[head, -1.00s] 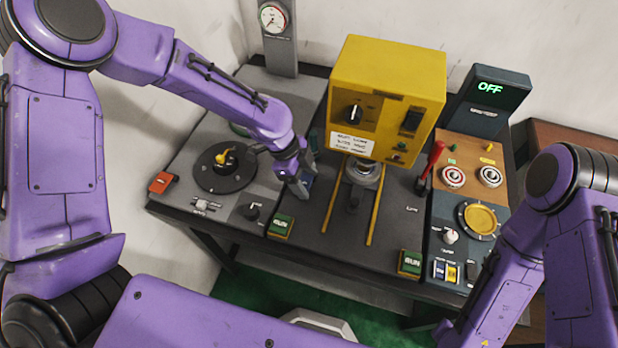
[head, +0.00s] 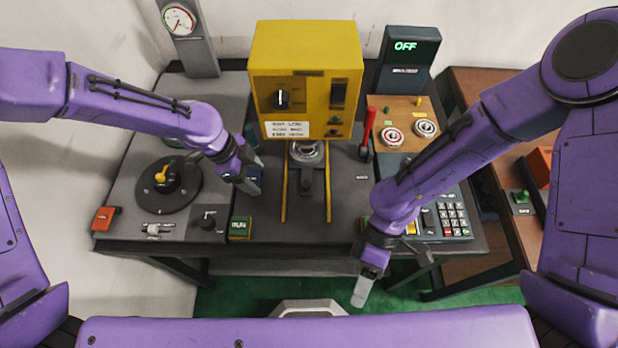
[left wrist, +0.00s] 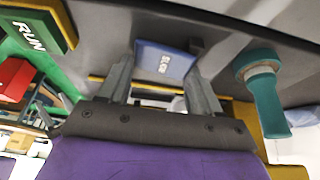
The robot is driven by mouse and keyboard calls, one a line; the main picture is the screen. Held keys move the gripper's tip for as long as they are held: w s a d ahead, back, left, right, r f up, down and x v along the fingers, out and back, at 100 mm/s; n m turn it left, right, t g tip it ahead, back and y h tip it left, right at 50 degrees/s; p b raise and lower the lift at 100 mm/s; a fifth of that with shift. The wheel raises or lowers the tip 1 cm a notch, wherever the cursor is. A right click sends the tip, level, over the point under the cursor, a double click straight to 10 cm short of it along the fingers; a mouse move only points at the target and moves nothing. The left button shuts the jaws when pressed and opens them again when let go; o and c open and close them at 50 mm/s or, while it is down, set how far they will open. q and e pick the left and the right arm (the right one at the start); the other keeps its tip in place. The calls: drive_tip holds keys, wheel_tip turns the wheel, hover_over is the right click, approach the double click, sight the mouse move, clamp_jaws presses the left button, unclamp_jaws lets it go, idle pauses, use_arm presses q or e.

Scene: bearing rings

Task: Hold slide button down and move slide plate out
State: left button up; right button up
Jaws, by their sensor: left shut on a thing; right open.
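My left gripper (head: 252,181) is low over the bench, just left of the yellow rails. In the left wrist view its fingers are on either side of a blue button (left wrist: 166,58) with a small white label, and it is shut on it. The dark slide plate (head: 306,184) lies between the two yellow rails, with a round metal piece (head: 305,152) at its back end under the yellow machine. My right gripper (head: 364,287) is open and empty, pointing down in front of the bench's front edge, right of the rails, apart from the plate.
The yellow machine (head: 306,60) overhangs the back of the rails. A red lever (head: 368,130) stands right of it. A green RUN button (head: 240,228) is at the front left; it also shows in the left wrist view (left wrist: 38,22). A teal handle (left wrist: 266,95) is beside my left gripper.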

sight(307, 183)
drive_tip(key=w+a+r+n+t, duration=0.1)
drive_tip(key=w+r, duration=0.1)
drive_tip(key=w, duration=0.2)
drive_tip(key=w+a+r+n+t, duration=0.1)
drive_tip(key=w+r+n, duration=0.1)
drive_tip(key=w, duration=0.2)
drive_tip(key=w+a+r+n+t, duration=0.1)
drive_tip(key=w+r, duration=0.1)
drive_tip(key=w, duration=0.2)
drive_tip(key=shift+w+t, duration=0.35)
drive_tip(key=shift+t, duration=0.05)
drive_tip(key=w+a+r+n+t+y, duration=0.1)
drive_tip(key=w+a+r+n+t, duration=0.25)
drive_tip(key=w+r, duration=0.6)
drive_tip(key=shift+m+t, duration=0.25)
drive_tip(key=shift+t, duration=0.2)
drive_tip(key=x, duration=1.1)
drive_tip(key=shift+w+d+f, duration=0.25)
drive_tip(key=shift+w+f, duration=0.05)
drive_tip(key=shift+f, duration=0.15)
clamp_jaws()
